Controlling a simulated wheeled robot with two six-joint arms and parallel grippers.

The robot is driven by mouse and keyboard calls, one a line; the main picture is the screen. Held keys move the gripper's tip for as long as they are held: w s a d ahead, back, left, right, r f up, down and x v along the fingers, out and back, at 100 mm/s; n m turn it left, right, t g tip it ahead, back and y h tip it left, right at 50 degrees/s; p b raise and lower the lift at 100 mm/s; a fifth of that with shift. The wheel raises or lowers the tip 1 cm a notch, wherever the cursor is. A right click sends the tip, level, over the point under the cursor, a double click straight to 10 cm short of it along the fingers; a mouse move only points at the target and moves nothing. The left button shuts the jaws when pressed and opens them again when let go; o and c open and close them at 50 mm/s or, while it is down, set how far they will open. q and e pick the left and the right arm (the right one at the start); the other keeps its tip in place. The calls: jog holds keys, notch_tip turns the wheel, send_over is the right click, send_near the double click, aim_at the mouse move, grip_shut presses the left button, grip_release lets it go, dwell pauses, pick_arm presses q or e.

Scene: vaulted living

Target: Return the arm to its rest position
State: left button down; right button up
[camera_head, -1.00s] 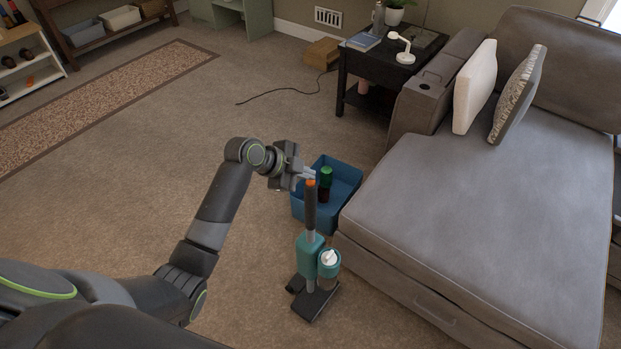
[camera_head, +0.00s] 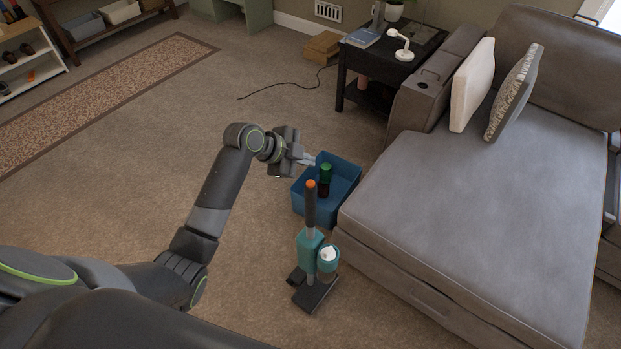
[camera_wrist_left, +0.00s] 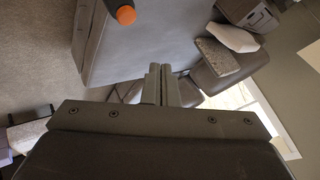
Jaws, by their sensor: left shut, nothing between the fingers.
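My left arm (camera_head: 222,190) reaches in from the left of the head view, bent at the elbow. Its gripper (camera_head: 309,160) is shut and empty, just above the left rim of a blue bin (camera_head: 346,181). In the left wrist view the two fingers (camera_wrist_left: 161,84) are together with nothing between them. A dark green bottle (camera_head: 325,182) stands in the bin. My right gripper is not in view.
A teal and grey upright vacuum (camera_head: 310,245) with an orange tip stands in front of the bin. A large grey sofa (camera_head: 470,200) fills the right. A black side table (camera_head: 385,65) stands behind. Carpet (camera_head: 130,190) to the left is clear.

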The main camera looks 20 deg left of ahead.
pick_arm(q)
jog(key=shift+f, duration=0.1)
jog(key=s+a+f+n+g+y, duration=0.1)
jog(key=s+a+f+n+y, duration=0.25)
jog(key=s, duration=0.55)
jog(key=s+a+f+n+y, duration=0.1)
jog(key=s+a+f+n, duration=0.25)
jog(key=s+n, duration=0.4)
jog(key=s+a+r+n+g+y, duration=0.1)
jog(key=s+a+n+y, duration=0.2)
jog(key=s, duration=0.7)
jog(key=s+a+n+g+y, duration=0.15)
jog(key=s+n, duration=0.25)
jog(key=s, duration=0.6)
notch_tip(320, 180, down, 24)
jog(key=a+h, duration=0.1)
jog(key=a, duration=0.1)
jog(key=s+d+f+g, duration=0.1)
jog(key=s+f+g, duration=0.1)
jog(key=s+f, duration=1.2)
jog(key=shift+s+f+h, duration=0.3)
jog(key=shift+s+f, duration=0.05)
jog(key=shift+f, duration=0.5)
jog(key=shift+d, duration=0.1)
